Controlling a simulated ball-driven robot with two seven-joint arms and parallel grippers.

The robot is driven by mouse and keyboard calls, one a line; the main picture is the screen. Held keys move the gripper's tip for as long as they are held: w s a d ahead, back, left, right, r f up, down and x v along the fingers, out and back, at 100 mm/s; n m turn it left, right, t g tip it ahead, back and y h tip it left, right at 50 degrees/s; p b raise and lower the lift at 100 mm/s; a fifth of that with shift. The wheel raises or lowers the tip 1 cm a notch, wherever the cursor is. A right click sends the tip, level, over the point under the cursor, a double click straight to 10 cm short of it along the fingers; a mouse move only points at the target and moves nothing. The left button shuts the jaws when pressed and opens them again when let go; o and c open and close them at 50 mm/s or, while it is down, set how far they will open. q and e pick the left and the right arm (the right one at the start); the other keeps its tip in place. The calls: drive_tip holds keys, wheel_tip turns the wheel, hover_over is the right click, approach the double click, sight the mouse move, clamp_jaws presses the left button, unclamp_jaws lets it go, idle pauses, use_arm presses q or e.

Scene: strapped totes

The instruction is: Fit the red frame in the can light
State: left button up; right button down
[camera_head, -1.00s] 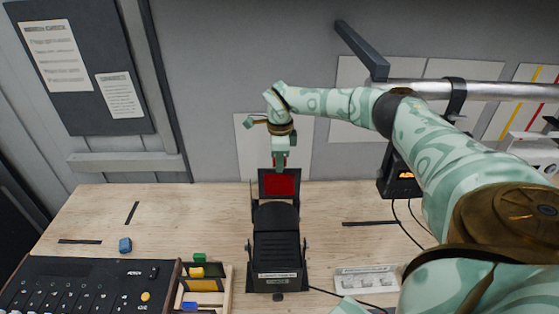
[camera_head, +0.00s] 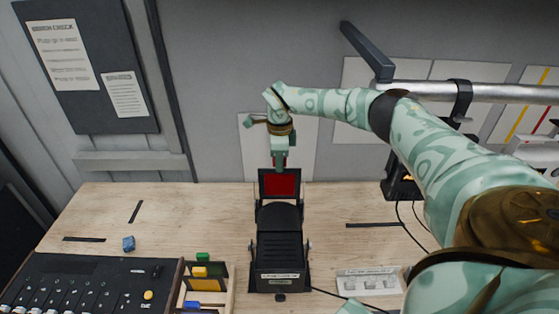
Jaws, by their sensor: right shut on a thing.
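The can light (camera_head: 279,245) is a black lamp on the wooden table, in the lower middle of the view. The red frame (camera_head: 280,183), a red sheet in a dark border, stands upright at the lamp's far end. Whether it is fully seated in the lamp's holder I cannot tell. My right gripper (camera_head: 279,163) points down from above and is shut on the top edge of the red frame. My left gripper is not in view.
A black control desk (camera_head: 80,285) fills the lower left, beside a wooden tray (camera_head: 222,300) holding green, yellow and blue pieces. A white power strip (camera_head: 367,283) lies right of the lamp. A metal pipe (camera_head: 520,94) crosses the upper right.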

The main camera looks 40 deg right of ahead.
drive_tip(key=b, duration=0.4)
hover_over(279, 193)
drive_tip(key=shift+w+d+f, duration=0.1)
drive_tip(key=shift+w+f, duration=0.05)
drive_tip(key=shift+f, duration=2.8)
drive_tip(key=shift+f+b, duration=2.25)
drive_tip(key=shift+f, duration=1.5)
drive_tip(key=c, duration=1.7)
unclamp_jaws()
drive_tip(key=shift+c, duration=0.2)
drive_tip(key=o, duration=0.4)
drive_tip(key=shift+o, duration=0.2)
wheel_tip(279, 193, up, 16)
drive_tip(key=shift+r+b, duration=0.15)
drive_tip(key=shift+b, duration=0.45)
